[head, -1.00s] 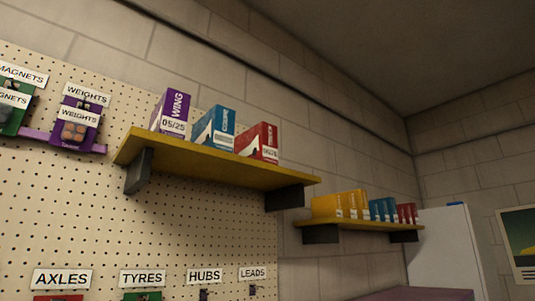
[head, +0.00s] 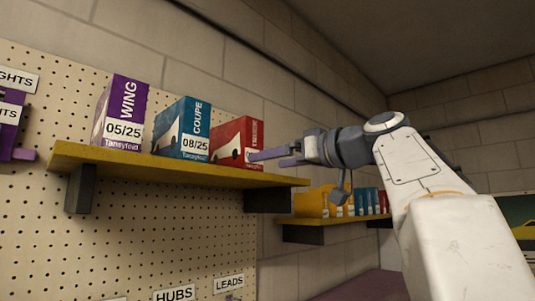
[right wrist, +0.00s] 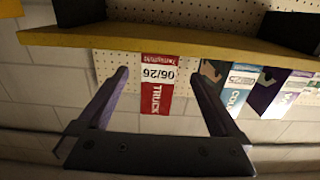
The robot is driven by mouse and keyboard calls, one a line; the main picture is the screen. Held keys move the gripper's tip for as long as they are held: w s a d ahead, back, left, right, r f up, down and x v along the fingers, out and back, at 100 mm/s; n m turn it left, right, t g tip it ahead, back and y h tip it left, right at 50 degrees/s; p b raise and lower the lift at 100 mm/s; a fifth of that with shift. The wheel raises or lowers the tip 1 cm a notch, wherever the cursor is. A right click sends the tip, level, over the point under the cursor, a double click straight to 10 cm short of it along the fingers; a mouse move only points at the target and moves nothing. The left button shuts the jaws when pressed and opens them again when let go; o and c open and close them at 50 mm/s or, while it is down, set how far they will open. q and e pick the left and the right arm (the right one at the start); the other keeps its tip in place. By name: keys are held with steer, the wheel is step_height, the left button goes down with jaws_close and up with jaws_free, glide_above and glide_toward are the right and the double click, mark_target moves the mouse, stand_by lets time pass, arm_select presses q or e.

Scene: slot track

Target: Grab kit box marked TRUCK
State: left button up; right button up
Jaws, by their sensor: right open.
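The red kit box (head: 229,142) stands upright at the right end of the yellow shelf, next to the blue COUPE box (head: 181,129) and the purple WING box (head: 121,113). In the right wrist view, which is upside down, its narrow red face (right wrist: 155,99) reads TRUCK and 06/26. My right gripper (head: 266,159) is open and empty, pointing left at the box's label end. In the wrist view the box appears between the two fingers (right wrist: 158,75), with a gap on each side. I cannot tell whether the fingertips reach past its face. My left gripper is not in view.
The yellow shelf (head: 163,172) runs under the boxes, in front of a pegboard (head: 130,235). A second shelf (head: 322,221) with several smaller yellow, blue and red boxes is behind my right arm. Open air lies in front of the shelf.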

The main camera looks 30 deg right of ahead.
mark_target(243, 166)
stand_by(0.3)
steer(key=p+x, duration=0.5)
steer(key=x, duration=0.4)
steer(key=shift+w+r, duration=0.15)
steer(key=shift+w+a+p, duration=0.25)
steer(key=shift+w+p, duration=0.1)
steer(key=shift+w, duration=0.15)
jaws_close()
